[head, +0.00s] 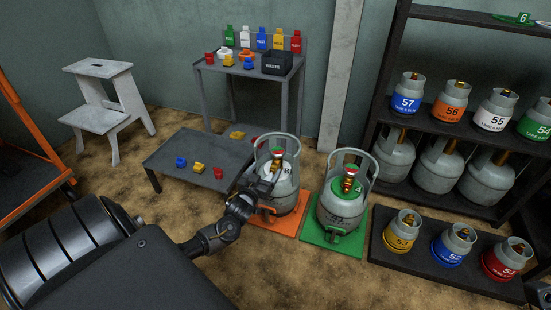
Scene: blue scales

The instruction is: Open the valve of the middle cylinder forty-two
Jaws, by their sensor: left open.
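A grey gas cylinder (288,199) with a handle collar stands upright on an orange mat (288,225). A second grey cylinder (340,212) with a green band and a brass, red-topped valve (349,178) stands on a green mat (333,238). I cannot read forty-two on either one. My left gripper (266,186) is open at the front left of the orange-mat cylinder, below its valve. It overlaps the cylinder in view; I cannot tell whether they touch. My right gripper does not show.
A low table (190,153) with small colored parts stands left of the cylinders. A dark shelf (450,103) and low platform (425,267) at right hold numbered cylinders. A white step stool (105,110) stands far left.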

